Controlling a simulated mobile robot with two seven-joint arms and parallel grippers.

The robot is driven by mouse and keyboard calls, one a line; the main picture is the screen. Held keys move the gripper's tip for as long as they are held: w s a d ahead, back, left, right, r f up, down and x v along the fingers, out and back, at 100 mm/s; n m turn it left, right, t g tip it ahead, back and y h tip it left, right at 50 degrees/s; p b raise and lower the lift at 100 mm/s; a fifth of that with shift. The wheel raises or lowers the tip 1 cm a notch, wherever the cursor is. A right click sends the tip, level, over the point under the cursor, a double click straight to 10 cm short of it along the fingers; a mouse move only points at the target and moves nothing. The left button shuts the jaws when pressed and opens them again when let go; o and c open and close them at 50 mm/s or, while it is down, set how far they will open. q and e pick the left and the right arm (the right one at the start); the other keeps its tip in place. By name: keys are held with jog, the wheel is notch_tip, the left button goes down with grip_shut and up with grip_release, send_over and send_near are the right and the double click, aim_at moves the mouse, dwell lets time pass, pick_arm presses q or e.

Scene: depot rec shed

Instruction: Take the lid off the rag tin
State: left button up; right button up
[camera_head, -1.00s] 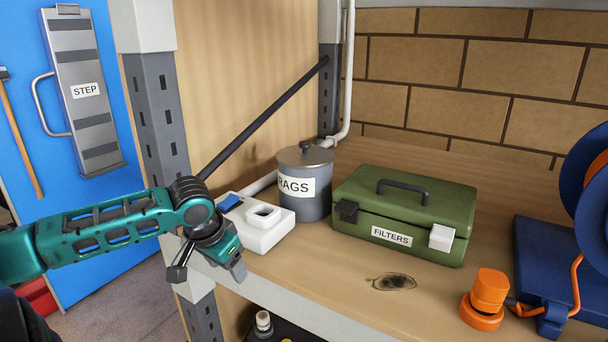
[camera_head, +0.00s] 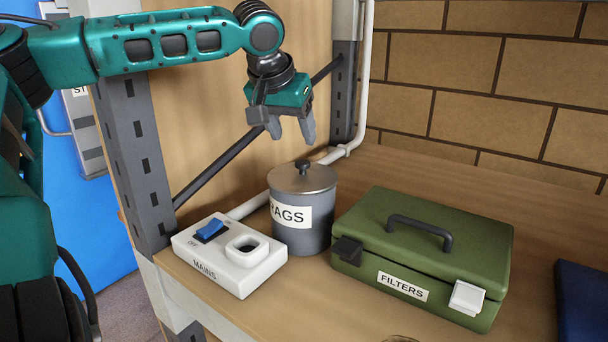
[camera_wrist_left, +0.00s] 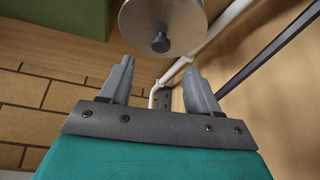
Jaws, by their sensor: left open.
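The rag tin (camera_head: 318,232) is a grey cylinder with a white RAGS label, standing upright on the wooden shelf. Its metal lid (camera_head: 290,181) is on top, with a dark round knob (camera_head: 303,166) in the middle. My left gripper (camera_head: 292,138) is open and empty, pointing down, above and slightly behind the lid, apart from the knob. In the left wrist view the lid (camera_wrist_left: 148,22) and knob (camera_wrist_left: 160,42) show beyond the open fingertips (camera_wrist_left: 158,72). My right gripper is not in view.
A white MAINS switch box (camera_head: 220,268) with a blue rocker stands left of the tin. A green FILTERS case (camera_head: 440,212) stands close on the right. A white pipe (camera_head: 363,90) and a dark diagonal brace (camera_head: 225,152) run behind. A grey upright (camera_head: 132,165) stands at left.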

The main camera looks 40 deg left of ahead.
aim_at(302, 162)
pick_arm(q)
jog(key=x, duration=0.8)
jog(key=shift+w+a+f, duration=0.1)
jog(key=shift+w+f, duration=0.05)
jog(key=c, duration=1.1)
